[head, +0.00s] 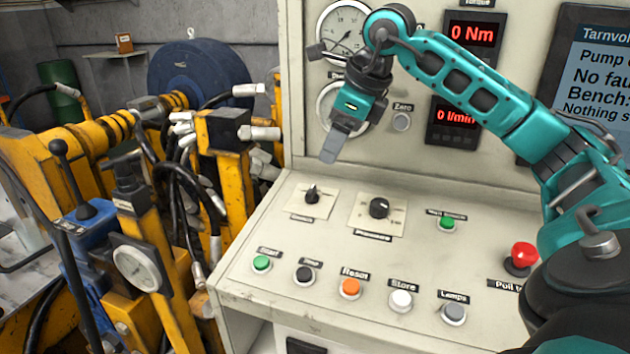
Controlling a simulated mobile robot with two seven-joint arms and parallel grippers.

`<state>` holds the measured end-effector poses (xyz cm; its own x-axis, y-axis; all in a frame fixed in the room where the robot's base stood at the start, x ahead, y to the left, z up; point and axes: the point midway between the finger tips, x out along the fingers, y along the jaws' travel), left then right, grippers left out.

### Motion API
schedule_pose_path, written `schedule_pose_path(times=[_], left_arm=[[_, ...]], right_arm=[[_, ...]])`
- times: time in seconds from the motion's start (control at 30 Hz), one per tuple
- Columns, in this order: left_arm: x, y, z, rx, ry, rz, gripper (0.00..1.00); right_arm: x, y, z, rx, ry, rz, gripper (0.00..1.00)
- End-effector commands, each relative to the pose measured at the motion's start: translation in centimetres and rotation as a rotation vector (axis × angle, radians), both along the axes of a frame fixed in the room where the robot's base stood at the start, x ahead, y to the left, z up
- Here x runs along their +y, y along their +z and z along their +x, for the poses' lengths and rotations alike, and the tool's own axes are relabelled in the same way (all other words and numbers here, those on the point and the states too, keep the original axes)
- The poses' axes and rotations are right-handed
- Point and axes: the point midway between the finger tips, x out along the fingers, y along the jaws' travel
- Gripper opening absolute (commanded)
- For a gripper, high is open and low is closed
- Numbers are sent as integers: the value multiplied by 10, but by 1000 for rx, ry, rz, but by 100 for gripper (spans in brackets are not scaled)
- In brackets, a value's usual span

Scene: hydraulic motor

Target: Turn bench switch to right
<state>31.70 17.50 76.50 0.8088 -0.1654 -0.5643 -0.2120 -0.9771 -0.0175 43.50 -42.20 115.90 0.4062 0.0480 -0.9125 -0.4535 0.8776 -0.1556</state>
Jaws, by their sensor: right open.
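A small black rotary switch (312,194) sits on a pale square plate at the left of the control panel (330,260). Its label is too small to read surely, so I cannot confirm that it is the bench switch. Its pointer stands about upright in the picture. A larger black knob (379,208), on a plate with a scale, sits to its right. My right gripper (329,156) is open and points down, above the small switch and apart from it in the picture. One finger hides most of the other. My left gripper is not in view.
Green start (262,263), black (304,274), orange reset (350,288) and white store (401,299) buttons line the front. A red mushroom button (522,257) is at right. Gauges (343,30) and red displays (473,34) fill the upright panel. Yellow machinery (160,240) crowds the left.

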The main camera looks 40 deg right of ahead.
Motion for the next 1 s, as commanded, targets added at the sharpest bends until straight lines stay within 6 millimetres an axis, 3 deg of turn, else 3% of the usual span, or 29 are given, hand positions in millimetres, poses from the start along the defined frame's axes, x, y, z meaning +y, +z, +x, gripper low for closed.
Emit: schedule_pose_path(times=[0.5, 0.73, 1.0], left_arm=[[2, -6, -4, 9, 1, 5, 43], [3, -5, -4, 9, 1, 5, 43], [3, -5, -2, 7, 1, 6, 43]], right_arm=[[6, -91, 39, 5, 3, 3, 64], [6, -109, 48, 1, 1, 2, 64], [6, -112, 49, 1, 1, 2, 64]])
